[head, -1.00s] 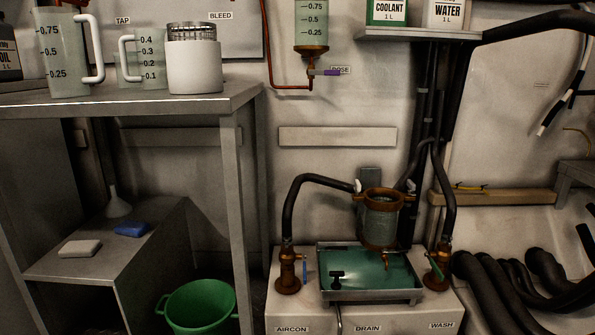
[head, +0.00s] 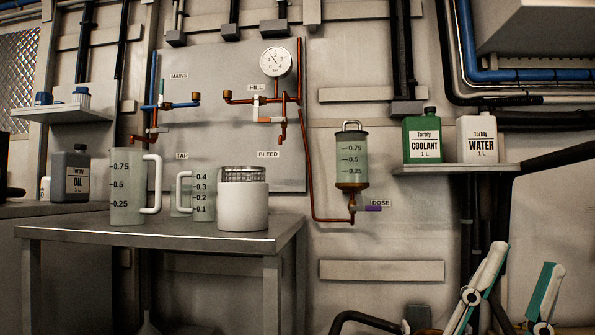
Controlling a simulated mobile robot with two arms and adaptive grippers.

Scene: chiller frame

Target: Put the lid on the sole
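Nothing in the head view is clearly "the sole", and I cannot tell which lid is meant. A lid with a loop handle (head: 351,127) sits on top of the clear dosing vessel (head: 351,164), upright on the wall. My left gripper (head: 525,256) shows at the lower right. Its two white fingers with teal pads point up and stand apart, with nothing visible between them. It is right of and below the dosing vessel, under the shelf with the bottles. My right gripper is not in view.
A metal table (head: 160,236) at left bears a large jug (head: 127,190), a smaller jug (head: 203,199) and a white canister (head: 242,205). A wall shelf (head: 455,169) holds green coolant (head: 423,139) and white water bottles (head: 476,139). Copper pipes and a gauge (head: 276,62) are on the wall.

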